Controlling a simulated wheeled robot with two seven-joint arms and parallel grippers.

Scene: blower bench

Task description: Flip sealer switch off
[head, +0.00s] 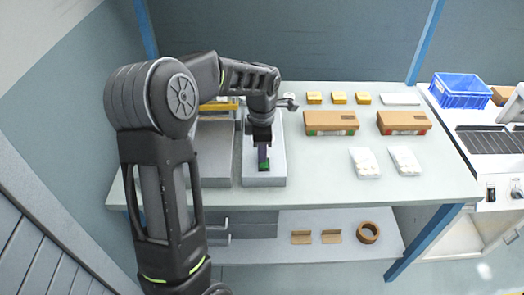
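My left arm reaches in from the left, and its black gripper (262,142) points down over a grey box-shaped unit (266,181) on the bench. A narrow dark switch with a green lower end (264,160) shows on top of the unit, just below the fingertips. I cannot tell whether the fingers touch it, and its upper part is partly hidden by the gripper. Whether the fingers are open or shut is not clear. A wider grey machine body (214,160) with a yellow bar (218,106) stands to the left, partly behind my arm. My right gripper is not in view.
Two brown cartons (331,120) (403,119), several small yellow boxes (339,98) and two white packs (365,162) (404,160) lie on the bench right of the unit. A blue crate (460,87) stands further right. The bench front (330,192) is clear.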

